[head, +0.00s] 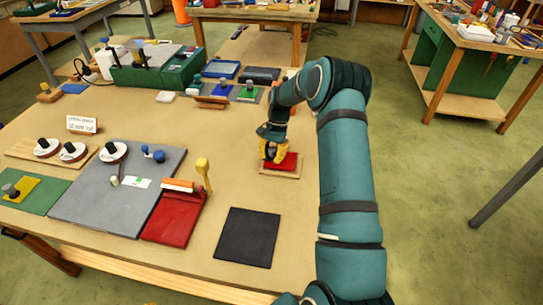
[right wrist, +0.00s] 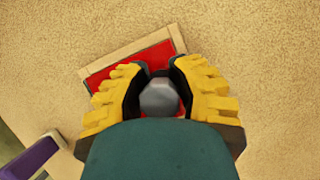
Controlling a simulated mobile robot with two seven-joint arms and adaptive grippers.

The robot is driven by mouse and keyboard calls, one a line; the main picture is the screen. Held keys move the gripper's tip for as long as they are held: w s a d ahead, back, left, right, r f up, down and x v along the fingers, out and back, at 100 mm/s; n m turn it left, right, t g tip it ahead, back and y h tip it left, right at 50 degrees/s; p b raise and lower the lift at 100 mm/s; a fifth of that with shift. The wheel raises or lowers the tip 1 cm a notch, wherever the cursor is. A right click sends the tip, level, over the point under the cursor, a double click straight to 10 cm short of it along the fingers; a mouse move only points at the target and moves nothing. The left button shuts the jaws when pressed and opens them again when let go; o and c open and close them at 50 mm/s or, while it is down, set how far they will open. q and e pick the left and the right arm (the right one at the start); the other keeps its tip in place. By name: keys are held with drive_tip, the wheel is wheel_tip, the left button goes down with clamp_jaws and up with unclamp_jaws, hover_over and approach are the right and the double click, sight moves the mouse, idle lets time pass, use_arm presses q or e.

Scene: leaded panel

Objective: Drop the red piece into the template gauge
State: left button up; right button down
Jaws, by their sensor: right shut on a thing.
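The template gauge (head: 279,175) is a light wooden frame lying on the bench beneath my right gripper (head: 273,158). It also shows in the right wrist view (right wrist: 128,50). The red piece (head: 289,161) lies within the frame's outline, and red shows inside its corner in the right wrist view (right wrist: 110,72). My yellow right fingers (right wrist: 157,75) are shut on the piece's grey knob (right wrist: 158,98). I cannot tell whether the piece rests in the gauge or is just above it. The fingers hide the near part of the gauge. My left gripper is not in view.
A black mat (head: 247,237) and a red board (head: 172,217) with a yellow-topped upright (head: 203,168) lie to the left. A grey board (head: 110,195) lies farther left. Blocks and trays (head: 224,69) stand at the back. Bench around the gauge's left side is clear.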

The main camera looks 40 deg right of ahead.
drive_tip(key=shift+f+b, duration=0.4)
drive_tip(key=shift+f, duration=0.4)
drive_tip(key=c, duration=0.7)
unclamp_jaws()
drive_tip(key=v, duration=1.2)
drive_tip(key=shift+f, duration=0.1)
